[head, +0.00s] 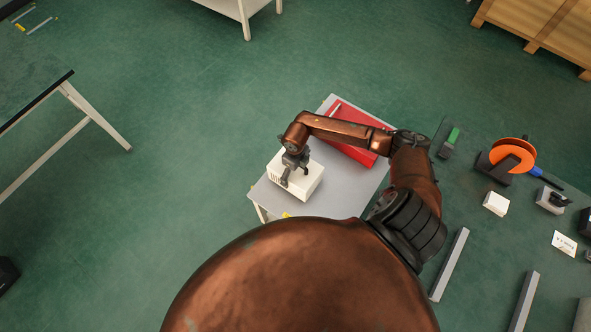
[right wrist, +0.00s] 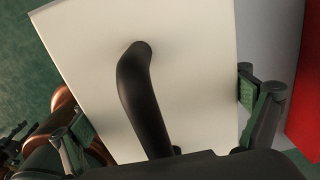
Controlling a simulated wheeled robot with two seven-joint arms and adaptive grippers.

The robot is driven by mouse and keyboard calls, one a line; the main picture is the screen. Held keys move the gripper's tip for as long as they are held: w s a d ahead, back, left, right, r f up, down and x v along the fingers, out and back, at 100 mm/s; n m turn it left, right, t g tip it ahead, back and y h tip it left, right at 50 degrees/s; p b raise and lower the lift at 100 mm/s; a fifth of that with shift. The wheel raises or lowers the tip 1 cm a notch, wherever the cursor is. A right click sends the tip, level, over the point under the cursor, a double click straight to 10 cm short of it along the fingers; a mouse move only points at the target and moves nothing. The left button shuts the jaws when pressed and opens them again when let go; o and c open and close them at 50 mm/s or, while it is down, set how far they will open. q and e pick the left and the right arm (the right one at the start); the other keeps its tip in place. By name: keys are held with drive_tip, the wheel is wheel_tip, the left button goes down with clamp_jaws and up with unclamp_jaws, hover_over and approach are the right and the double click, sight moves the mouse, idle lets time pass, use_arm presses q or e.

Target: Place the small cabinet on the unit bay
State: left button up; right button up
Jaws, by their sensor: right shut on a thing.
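The small cabinet (head: 312,181) is a white box with slots in one side. It is over the left part of a grey table (head: 346,198); I cannot tell whether it rests there or hangs just above. My right gripper (head: 295,176) comes down from above and is shut on it. In the right wrist view the cabinet's pale face (right wrist: 90,60) with a dark curved handle (right wrist: 143,95) lies between the fingers of the right gripper (right wrist: 165,120). I cannot make out which surface is the unit bay. My left gripper is not in view.
A red flat thing (head: 349,153) lies on the table behind the cabinet. To the right, a green-topped bench holds an orange reel (head: 520,149), a white block (head: 496,203) and grey bars (head: 449,265). Another table (head: 45,95) stands at far left. Open floor lies between.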

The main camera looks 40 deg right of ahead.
drive_tip(key=shift+o, duration=0.2)
drive_tip(key=shift+w+f, duration=0.15)
drive_tip(key=shift+f, duration=0.15)
drive_tip(key=o, duration=1.8)
drive_tip(key=shift+f, duration=0.2)
drive_tip(key=shift+c, duration=0.2)
wheel_tip(320, 180, up, 12)
drive_tip(key=shift+r+p, duration=0.15)
drive_tip(key=shift+p, duration=0.6)
